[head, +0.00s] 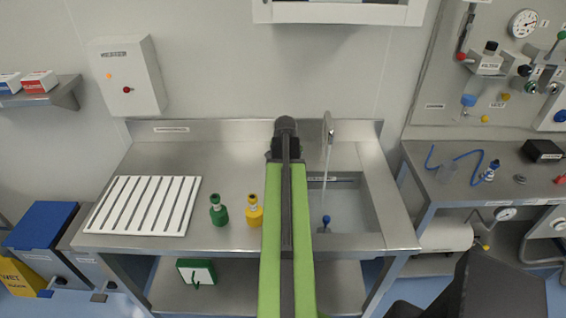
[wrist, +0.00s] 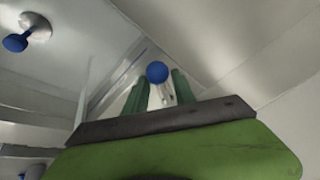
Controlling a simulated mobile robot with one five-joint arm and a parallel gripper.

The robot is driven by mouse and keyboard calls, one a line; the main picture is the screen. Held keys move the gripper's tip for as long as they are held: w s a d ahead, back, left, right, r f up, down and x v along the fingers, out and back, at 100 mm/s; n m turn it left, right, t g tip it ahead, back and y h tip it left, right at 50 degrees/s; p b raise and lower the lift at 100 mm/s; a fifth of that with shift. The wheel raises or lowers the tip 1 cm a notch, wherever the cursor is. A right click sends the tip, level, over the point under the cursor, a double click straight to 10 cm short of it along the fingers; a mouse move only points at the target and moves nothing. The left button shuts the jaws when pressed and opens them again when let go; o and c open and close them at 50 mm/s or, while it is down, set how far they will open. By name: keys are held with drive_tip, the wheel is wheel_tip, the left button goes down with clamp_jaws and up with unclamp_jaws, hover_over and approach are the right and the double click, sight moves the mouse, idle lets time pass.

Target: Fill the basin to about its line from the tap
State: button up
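The basin (head: 368,222) is a rectangular steel sink in the right of the counter. The tap (head: 328,126) stands at its back edge, and a thin pale stream (head: 327,165) runs down from it. A blue-topped piece (head: 326,220) shows low in the basin. The water level and the line cannot be made out; my arm covers the basin's left part. My gripper (head: 285,125) is by the back edge, left of the tap. In the wrist view its two green fingers (wrist: 160,86) are apart, with a blue ball knob (wrist: 157,72) at their tips; contact cannot be told.
A white slatted rack (head: 145,205) lies on the counter's left. A green bottle (head: 219,210) and a yellow bottle (head: 255,211) stand left of my arm. A wall box (head: 127,75) hangs upper left; a gauge panel (head: 495,65) is on the right.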

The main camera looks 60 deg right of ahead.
drive_tip(key=p+v, duration=1.5)
drive_tip(key=v, duration=0.2)
drive_tip(key=shift+s, duration=0.15)
drive_tip(key=shift+a, duration=0.15)
